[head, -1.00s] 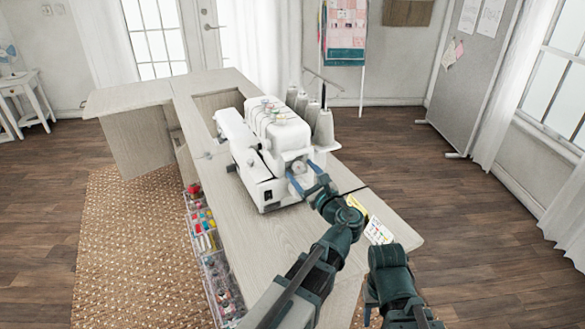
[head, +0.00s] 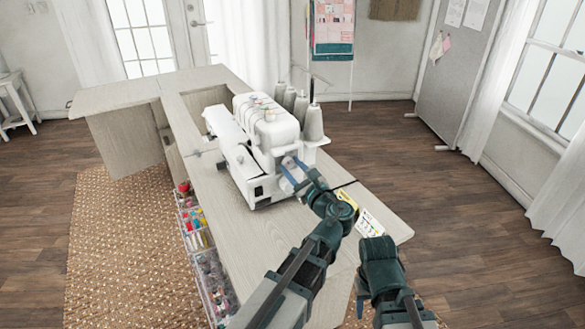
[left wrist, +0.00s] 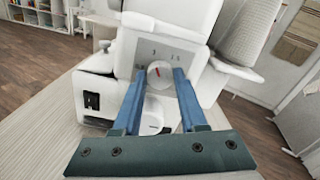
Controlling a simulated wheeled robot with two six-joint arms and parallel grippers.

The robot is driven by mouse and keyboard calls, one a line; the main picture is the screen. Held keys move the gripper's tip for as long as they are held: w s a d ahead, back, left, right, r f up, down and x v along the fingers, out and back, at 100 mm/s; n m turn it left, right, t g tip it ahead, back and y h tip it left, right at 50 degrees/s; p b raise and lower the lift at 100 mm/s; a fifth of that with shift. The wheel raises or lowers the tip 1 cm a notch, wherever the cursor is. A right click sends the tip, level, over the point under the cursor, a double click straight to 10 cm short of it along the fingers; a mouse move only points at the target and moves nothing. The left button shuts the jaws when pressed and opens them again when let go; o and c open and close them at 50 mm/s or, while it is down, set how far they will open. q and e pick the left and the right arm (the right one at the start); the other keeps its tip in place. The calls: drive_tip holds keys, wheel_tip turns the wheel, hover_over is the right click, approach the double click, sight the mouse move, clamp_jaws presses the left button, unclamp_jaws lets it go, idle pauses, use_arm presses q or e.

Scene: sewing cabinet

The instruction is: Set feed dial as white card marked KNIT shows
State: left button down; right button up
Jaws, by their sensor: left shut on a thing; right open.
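The white sewing machine (head: 262,135) stands on the cabinet top. Its round feed dial (left wrist: 160,75) is on the end panel, with small printed numbers around it, partly hidden. A short red mark on the dial slants toward the upper left. My left gripper (head: 292,172) is at this panel; in the left wrist view its blue fingers (left wrist: 160,82) are shut on the dial's two sides. A white card (head: 369,223) with coloured marks lies on the cabinet, beside a yellow card (head: 347,197); their writing is too small to read. My right gripper (head: 361,298) is low beside the cabinet end, its fingers mostly hidden.
A lower knob (left wrist: 152,118) sits below the dial, between my fingers. Thread cones (head: 313,122) stand behind the machine. Clear drawers of coloured supplies (head: 203,255) hang along the cabinet's left side. The cabinet top (head: 245,220) in front of the machine is bare.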

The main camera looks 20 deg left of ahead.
use_arm(q)
drive_tip(key=n, duration=1.1)
idle(0.3)
drive_tip(key=shift+n, duration=0.4)
drive_tip(key=shift+c, duration=2.2)
unclamp_jaws()
drive_tip(key=shift+s, duration=0.15)
